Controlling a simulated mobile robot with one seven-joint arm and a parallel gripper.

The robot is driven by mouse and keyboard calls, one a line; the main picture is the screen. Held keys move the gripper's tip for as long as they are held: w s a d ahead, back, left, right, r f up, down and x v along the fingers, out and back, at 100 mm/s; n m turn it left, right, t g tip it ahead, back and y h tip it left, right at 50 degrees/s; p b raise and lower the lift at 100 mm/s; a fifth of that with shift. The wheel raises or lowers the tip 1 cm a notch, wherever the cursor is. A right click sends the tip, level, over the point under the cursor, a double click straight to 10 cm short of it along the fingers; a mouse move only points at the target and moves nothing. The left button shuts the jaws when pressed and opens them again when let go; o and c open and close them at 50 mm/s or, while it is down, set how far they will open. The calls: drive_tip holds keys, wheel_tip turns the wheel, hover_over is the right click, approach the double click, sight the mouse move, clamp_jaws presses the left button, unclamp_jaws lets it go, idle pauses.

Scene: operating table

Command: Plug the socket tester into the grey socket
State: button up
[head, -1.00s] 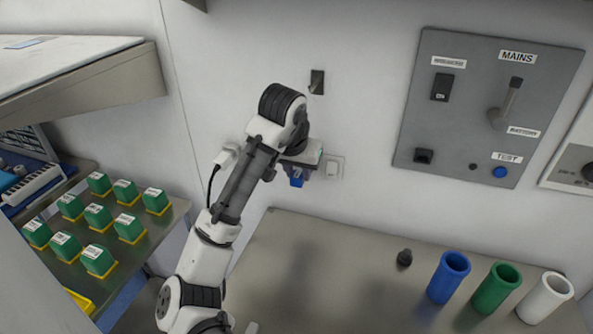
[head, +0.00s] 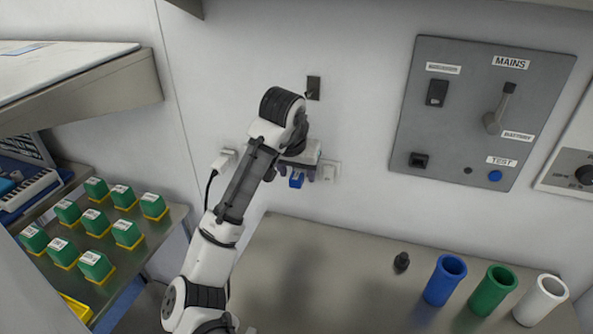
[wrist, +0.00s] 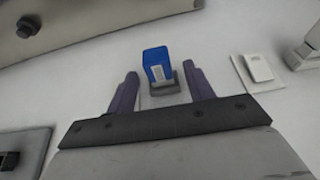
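The socket tester (wrist: 159,65) is a small blue block with a white label. It stands between the two purple fingers of my gripper (wrist: 160,71) in the wrist view, with a gap to each finger. A darker grey base (wrist: 165,89) lies at its lower end, and I cannot tell whether that is the socket or part of the tester. In the head view the tester (head: 296,181) shows as a blue patch below my gripper (head: 297,172), near the wall. My gripper covers the spot behind it, so the contact with the grey socket is hidden.
A white switch plate (head: 330,172) is close by on the wall, and a white plug with a black cable (head: 224,160) is to the left. The grey mains panel (head: 470,150) is at the right.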

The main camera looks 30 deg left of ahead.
drive_tip(key=b+v, duration=0.1)
drive_tip(key=v, duration=1.2)
drive_tip(key=shift+r, duration=0.4)
drive_tip(key=shift+s, duration=0.1)
